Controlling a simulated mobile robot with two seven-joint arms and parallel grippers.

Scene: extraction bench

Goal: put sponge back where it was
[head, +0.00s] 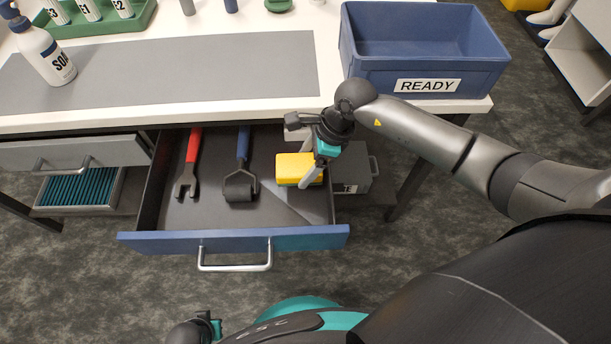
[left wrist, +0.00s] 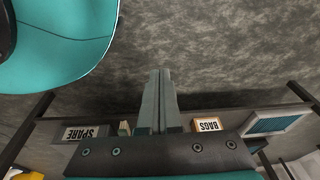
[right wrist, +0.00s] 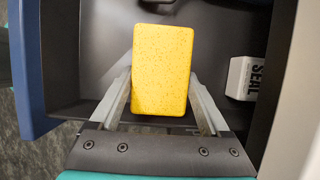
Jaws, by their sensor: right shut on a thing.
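The yellow sponge (head: 295,168) is at the right part of the open blue-fronted drawer (head: 180,242) in the head view. My right gripper (head: 312,172) is shut on the sponge. In the right wrist view the sponge (right wrist: 162,70) sits between the two fingers, above the dark drawer floor; I cannot tell whether it touches the floor. My left gripper (left wrist: 159,90) shows in the left wrist view with its fingers together and nothing between them, over the floor away from the drawer.
The drawer holds a red-handled tool (head: 190,160) and a blue-handled roller (head: 241,170). A white SEAL box (right wrist: 246,78) lies at its right side. The blue READY bin (head: 420,45) and a soap bottle (head: 42,50) stand on the bench. A grey mat (head: 200,70) is clear.

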